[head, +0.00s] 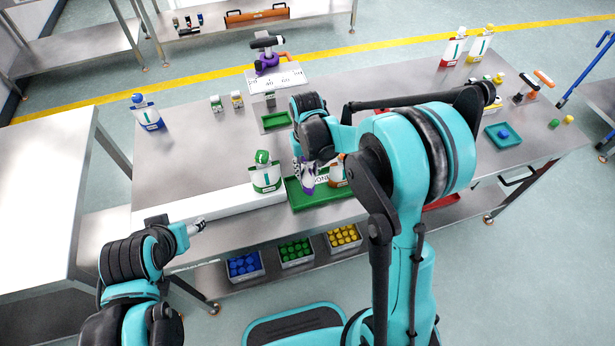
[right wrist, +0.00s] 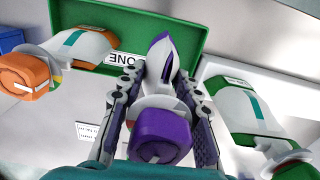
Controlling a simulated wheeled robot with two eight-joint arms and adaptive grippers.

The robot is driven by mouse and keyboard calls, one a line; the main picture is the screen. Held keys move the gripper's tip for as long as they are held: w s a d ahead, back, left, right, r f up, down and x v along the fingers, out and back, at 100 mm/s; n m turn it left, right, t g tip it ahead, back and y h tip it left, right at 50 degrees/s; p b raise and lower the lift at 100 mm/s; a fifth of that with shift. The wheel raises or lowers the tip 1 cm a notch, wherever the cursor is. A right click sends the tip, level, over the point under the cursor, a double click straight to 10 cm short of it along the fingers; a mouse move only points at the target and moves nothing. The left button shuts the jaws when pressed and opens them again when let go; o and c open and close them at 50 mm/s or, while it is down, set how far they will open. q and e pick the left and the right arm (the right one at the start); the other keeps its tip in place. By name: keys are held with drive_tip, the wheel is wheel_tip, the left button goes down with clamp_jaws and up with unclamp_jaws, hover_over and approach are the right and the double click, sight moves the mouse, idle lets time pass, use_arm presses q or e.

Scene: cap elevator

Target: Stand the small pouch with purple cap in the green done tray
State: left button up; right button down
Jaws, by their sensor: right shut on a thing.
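The small pouch with the purple cap is between the fingers of my right gripper (right wrist: 160,125), which is shut on it. In the right wrist view its purple cap (right wrist: 160,136) faces the camera and its white body points toward the tray. In the head view the pouch (head: 307,178) is partly hidden by my right arm. The green done tray (head: 298,201) lies under it at the table's front edge; its label shows in the wrist view. I cannot tell whether the pouch touches the tray floor. My left gripper (head: 197,227) is off the table's front left, apart from everything.
An orange-capped pouch (right wrist: 75,50) stands close on one side of the held pouch, at the tray. A green-capped pouch (head: 266,174) stands just left of the tray. A blue-capped pouch (head: 147,113) is at the back left. The table's left middle is clear.

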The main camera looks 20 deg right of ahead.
sight(307, 176)
wheel_tip(307, 176, down, 3)
drive_tip(key=shift+b, duration=0.5)
drive_tip(key=shift+f, duration=0.3)
drive_tip(key=shift+f, duration=0.1)
drive_tip(key=c, duration=1.1)
unclamp_jaws()
drive_tip(key=shift+o, duration=0.2)
